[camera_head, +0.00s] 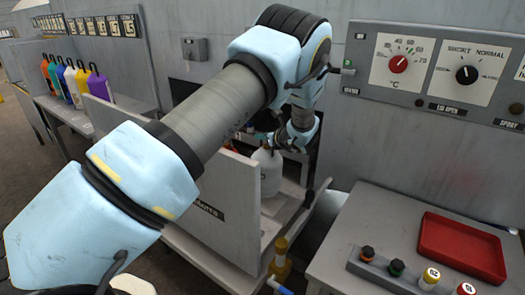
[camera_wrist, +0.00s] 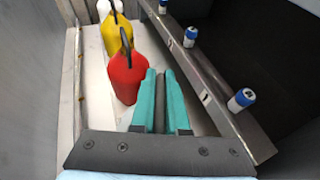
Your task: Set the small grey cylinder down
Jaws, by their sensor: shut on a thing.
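My gripper (camera_wrist: 160,75) shows in the wrist view with two teal fingers close together, and it is shut on the small grey cylinder. Only a narrow dark grey strip (camera_wrist: 172,105) shows between the fingers; the rest of what it holds is hidden. I cannot tell whether it touches the surface below. A red container (camera_wrist: 126,80) with a dark handle stands just left of the fingers. A yellow one (camera_wrist: 114,36) and a white one (camera_wrist: 106,10) stand beyond it in a row. In the head view the gripper (camera_head: 296,143) is partly hidden behind my wrist.
The containers stand in a pale walled channel (camera_wrist: 95,100). A metal rail (camera_wrist: 205,85) with blue-and-white pegs runs along its right side. In the head view a whitish container (camera_head: 269,174) stands near my gripper. A red tray (camera_head: 460,240) lies on the table at right.

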